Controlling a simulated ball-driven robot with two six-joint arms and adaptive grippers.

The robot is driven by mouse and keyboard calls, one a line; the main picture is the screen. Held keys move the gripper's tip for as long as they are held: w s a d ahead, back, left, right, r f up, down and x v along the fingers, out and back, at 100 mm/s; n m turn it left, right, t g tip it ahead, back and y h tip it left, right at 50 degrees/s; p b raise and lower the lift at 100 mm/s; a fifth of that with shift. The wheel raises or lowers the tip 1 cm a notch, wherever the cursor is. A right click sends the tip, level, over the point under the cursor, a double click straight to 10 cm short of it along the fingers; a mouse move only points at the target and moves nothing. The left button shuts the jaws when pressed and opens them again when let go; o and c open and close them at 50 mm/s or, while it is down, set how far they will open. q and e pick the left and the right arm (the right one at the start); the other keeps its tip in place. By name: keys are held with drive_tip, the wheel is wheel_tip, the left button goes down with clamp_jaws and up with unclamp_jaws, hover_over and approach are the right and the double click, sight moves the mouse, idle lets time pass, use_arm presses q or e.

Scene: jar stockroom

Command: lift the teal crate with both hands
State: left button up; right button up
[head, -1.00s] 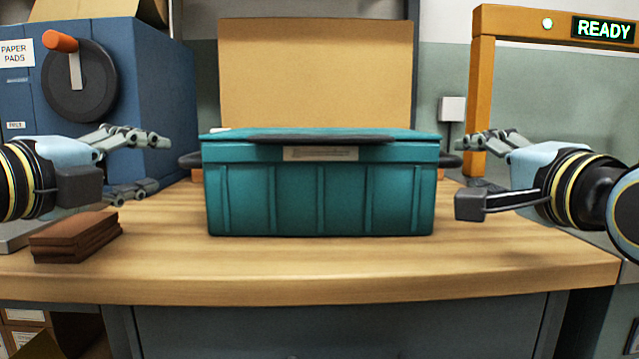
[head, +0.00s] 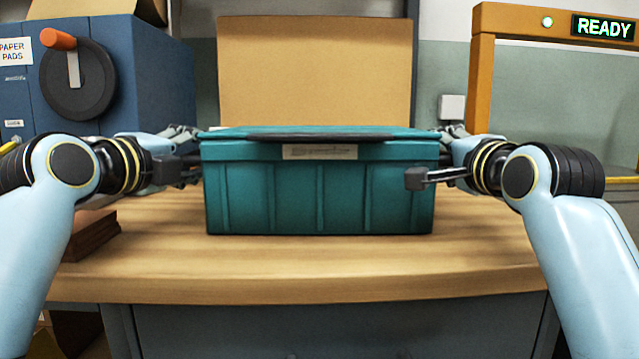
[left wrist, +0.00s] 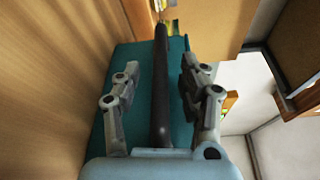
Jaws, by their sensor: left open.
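The teal crate (head: 320,195) sits on the wooden bench, its lid closed, with a dark strip and a pale label along its front. My left gripper (head: 183,133) is at the crate's left side. In the left wrist view the left gripper (left wrist: 160,75) is open, its fingers on either side of a dark bar handle (left wrist: 161,100), with the teal crate (left wrist: 140,72) beyond. I cannot tell whether the fingers touch the bar. My right gripper (head: 452,131) is at the crate's right side. Its fingers are partly hidden, so its opening is unclear.
The wooden bench (head: 330,268) is clear in front of the crate. Brown pads (head: 90,238) lie stacked at its left, partly behind my left arm. A blue machine (head: 150,75) stands back left, a tan board (head: 315,75) behind, and an orange frame with a READY sign (head: 602,27) at right.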

use_arm(q)
drive_tip(key=shift+c, duration=0.4)
use_arm(e)
drive_tip(key=shift+c, duration=0.4)
use_arm(q)
clamp_jaws()
use_arm(e)
clamp_jaws()
